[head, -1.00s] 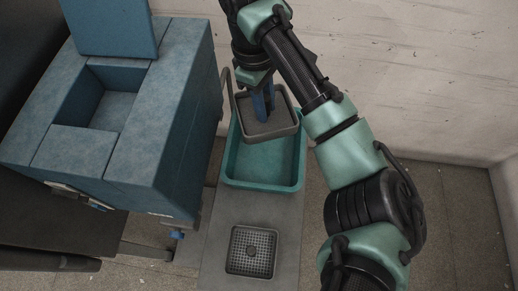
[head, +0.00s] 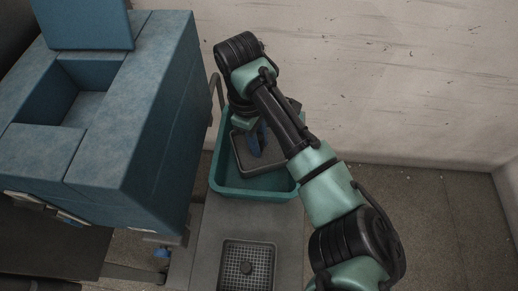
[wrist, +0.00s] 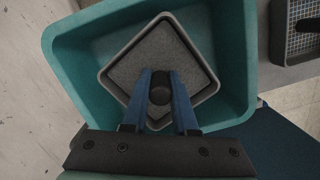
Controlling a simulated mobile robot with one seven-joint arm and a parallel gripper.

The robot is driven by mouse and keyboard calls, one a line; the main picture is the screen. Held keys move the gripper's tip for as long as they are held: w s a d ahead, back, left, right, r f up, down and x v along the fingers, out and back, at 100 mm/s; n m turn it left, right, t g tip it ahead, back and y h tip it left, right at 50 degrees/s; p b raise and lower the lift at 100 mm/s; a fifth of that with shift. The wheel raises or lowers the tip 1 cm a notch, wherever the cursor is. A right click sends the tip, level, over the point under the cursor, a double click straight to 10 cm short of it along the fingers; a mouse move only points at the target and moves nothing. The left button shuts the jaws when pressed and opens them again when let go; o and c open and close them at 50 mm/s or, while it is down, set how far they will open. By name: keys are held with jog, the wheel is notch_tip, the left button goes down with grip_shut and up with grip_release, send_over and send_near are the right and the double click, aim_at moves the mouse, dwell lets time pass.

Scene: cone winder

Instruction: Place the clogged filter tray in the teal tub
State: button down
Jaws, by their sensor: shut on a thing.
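The clogged filter tray (head: 268,165) is a grey square tray filled with an even grey layer, with a dark knob in its middle. In the wrist view the tray (wrist: 148,62) lies within the walls of the teal tub (wrist: 236,70), turned cornerwise to it. The teal tub also shows in the head view (head: 256,191). My gripper (wrist: 161,93) has its blue fingers shut on the tray's knob. In the head view my gripper (head: 258,139) is partly hidden by my arm. I cannot tell whether the tray touches the tub floor.
A second tray with a clean mesh (head: 248,262) sits on the grey bench (head: 212,235) in front of the tub. A blue machine (head: 130,130) with an open bay stands to the left. A pale wall (head: 390,80) rises behind.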

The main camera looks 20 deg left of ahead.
jog(key=shift+f, duration=1.75)
jog(key=shift+f, duration=0.1)
jog(key=c, duration=0.7)
grip_release()
notch_tip(320, 180, up, 12)
jog(key=a, duration=0.1)
jog(key=shift+w+a, duration=0.15)
jog(key=shift+a, duration=0.25)
